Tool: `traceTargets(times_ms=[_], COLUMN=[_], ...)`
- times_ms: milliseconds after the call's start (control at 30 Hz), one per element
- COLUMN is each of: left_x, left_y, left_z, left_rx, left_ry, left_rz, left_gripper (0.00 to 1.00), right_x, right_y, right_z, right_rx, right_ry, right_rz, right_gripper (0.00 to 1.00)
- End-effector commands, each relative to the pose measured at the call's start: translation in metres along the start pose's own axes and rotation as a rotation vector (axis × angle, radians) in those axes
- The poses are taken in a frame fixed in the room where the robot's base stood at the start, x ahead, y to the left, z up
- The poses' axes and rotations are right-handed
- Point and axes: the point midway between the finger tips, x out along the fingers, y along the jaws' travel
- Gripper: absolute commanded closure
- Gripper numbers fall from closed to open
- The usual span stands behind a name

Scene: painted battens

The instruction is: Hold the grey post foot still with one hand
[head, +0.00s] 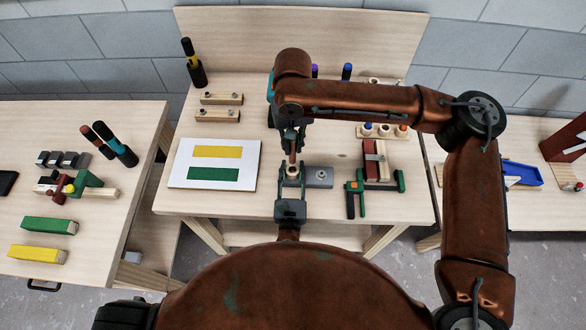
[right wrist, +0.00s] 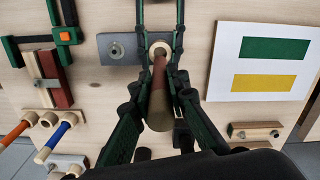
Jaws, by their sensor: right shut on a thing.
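The grey post foot (head: 319,177) lies flat on the middle bench with a bolt head on top; it also shows in the right wrist view (right wrist: 117,48). Beside its left end in the head view is a pale wooden ring (head: 292,171). My right gripper (head: 291,148) is above the ring, shut on a reddish-brown rod (right wrist: 158,88). The rod points down to the ring; whether it is seated in it is unclear. My left gripper (head: 290,190) comes from the near side, its fingers on both sides of the ring. Its contact with the foot is hidden.
Close on the right are a green clamp (head: 355,195) and a red-brown block (head: 371,160). A white sheet (head: 177,178) with yellow and green bars lies left. Small wooden blocks (head: 220,98) lie behind it. My right arm spans the back right.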

Motion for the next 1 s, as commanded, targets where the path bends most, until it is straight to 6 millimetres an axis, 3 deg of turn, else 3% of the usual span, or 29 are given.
traceTargets(times_ms=[467,1000], left_x=[0.000,0.000], left_y=[0.000,0.000], left_z=[0.000,0.000], left_rx=[0.000,0.000], left_ry=[0.001,0.001], left_rz=[0.000,0.000], left_gripper=[1.00,1.00], right_x=[0.002,0.035], right_y=[0.000,0.000], right_z=[0.000,0.001], right_rx=[0.000,0.000], right_ry=[0.000,0.000], right_rz=[0.000,0.002], right_gripper=[1.00,1.00])
